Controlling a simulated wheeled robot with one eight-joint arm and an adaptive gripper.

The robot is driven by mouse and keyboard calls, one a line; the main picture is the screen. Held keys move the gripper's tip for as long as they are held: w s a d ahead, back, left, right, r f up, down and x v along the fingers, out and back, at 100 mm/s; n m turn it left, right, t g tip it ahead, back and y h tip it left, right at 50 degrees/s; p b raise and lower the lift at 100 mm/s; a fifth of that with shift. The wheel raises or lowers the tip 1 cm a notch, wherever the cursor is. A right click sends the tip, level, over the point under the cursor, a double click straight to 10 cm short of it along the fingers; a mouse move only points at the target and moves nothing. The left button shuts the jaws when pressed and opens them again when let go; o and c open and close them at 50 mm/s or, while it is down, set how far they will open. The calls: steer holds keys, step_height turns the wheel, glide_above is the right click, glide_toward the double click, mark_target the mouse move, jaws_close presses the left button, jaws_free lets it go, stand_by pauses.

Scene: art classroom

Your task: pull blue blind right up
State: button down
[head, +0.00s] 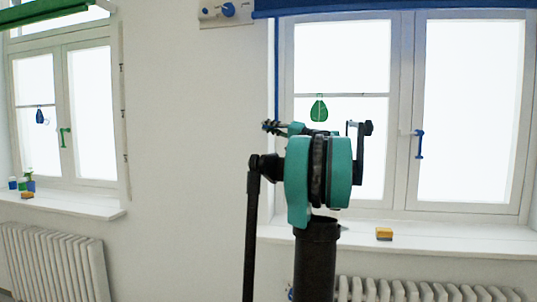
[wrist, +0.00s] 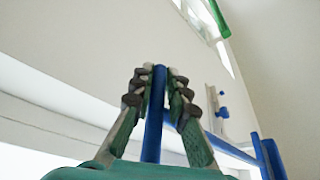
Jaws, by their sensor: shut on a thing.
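The blue blind (head: 400,9) is rolled near the top of the right window in the head view, with only a narrow band showing. Its blue pull cord (head: 277,70) hangs down at the window's left edge. My gripper (head: 270,127) is at the cord's lower visible part. In the wrist view, the fingers of my gripper (wrist: 156,88) are closed around the blue cord (wrist: 154,125), one on each side. The cord below my gripper is hidden by my arm in the head view.
A yellow sponge-like block (head: 384,234) lies on the right sill above a radiator (head: 420,291). A blue window handle (head: 419,144) and a green hanging ornament (head: 318,111) are at the right window. A green blind (head: 45,12) tops the left window.

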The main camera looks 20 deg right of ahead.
step_height(320, 180, up, 16)
steer(key=shift+d+f, duration=0.15)
steer(key=shift+f, duration=0.1)
steer(key=c, duration=1.5)
jaws_free()
steer(key=shift+w, duration=0.1)
steer(key=shift+c, duration=0.2)
steer(key=shift+f, duration=0.1)
steer(key=v, duration=1.2)
